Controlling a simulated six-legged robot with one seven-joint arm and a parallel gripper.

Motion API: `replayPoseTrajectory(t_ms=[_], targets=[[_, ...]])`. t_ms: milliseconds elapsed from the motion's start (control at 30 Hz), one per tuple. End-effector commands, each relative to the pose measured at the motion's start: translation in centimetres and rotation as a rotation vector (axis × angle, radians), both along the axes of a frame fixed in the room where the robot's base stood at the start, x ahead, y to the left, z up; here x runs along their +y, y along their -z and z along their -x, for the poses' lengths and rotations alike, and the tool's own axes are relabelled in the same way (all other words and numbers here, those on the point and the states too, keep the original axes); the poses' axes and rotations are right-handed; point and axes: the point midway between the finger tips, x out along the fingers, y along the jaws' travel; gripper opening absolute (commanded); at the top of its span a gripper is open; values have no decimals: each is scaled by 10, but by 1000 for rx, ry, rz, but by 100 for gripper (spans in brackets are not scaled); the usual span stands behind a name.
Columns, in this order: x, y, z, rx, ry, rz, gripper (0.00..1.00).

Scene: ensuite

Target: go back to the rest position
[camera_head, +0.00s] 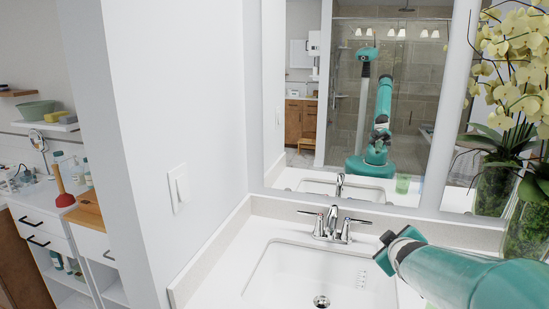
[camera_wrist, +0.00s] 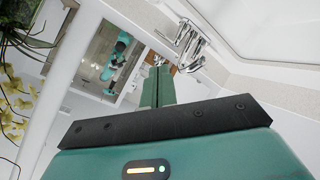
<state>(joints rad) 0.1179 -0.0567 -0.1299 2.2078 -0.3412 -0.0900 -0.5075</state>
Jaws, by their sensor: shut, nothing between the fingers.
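My gripper (camera_wrist: 158,76) shows in the wrist view with its two teal fingers together and nothing between them. In the head view my teal arm reaches in from the lower right, and its dark-edged end (camera_head: 400,243) is above the right side of the sink (camera_head: 285,265), right of the faucet (camera_head: 333,225). The fingertips cannot be made out clearly there. In the wrist view the faucet (camera_wrist: 188,45) is beyond the fingers, to their upper right, and apart from them.
A mirror (camera_head: 300,130) stands behind the white counter (camera_head: 222,258) and reflects my body. A yellow orchid (camera_head: 515,85) in a glass vase is at the right, near my arm. A wall with a light switch (camera_head: 178,188) is at the left; beyond it are shelves and a red plunger (camera_head: 62,185).

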Motion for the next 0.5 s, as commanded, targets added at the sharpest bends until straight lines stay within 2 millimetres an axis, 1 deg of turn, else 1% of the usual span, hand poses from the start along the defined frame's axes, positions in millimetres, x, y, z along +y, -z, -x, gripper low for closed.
replayPoseTrajectory(t_ms=[33,167,200,267,300,367,400,467,500], targets=[[11,-8,18,21,28,-54,0],[36,-14,67,103,112,-201,0],[44,-15,82,130,137,-245,0],[57,-15,107,171,174,-309,0],[65,-14,124,201,197,-350,0],[78,-13,150,247,231,-409,0],[86,-12,167,277,255,-447,0],[98,-9,193,325,289,-501,0],[105,-6,210,355,309,-533,0]])
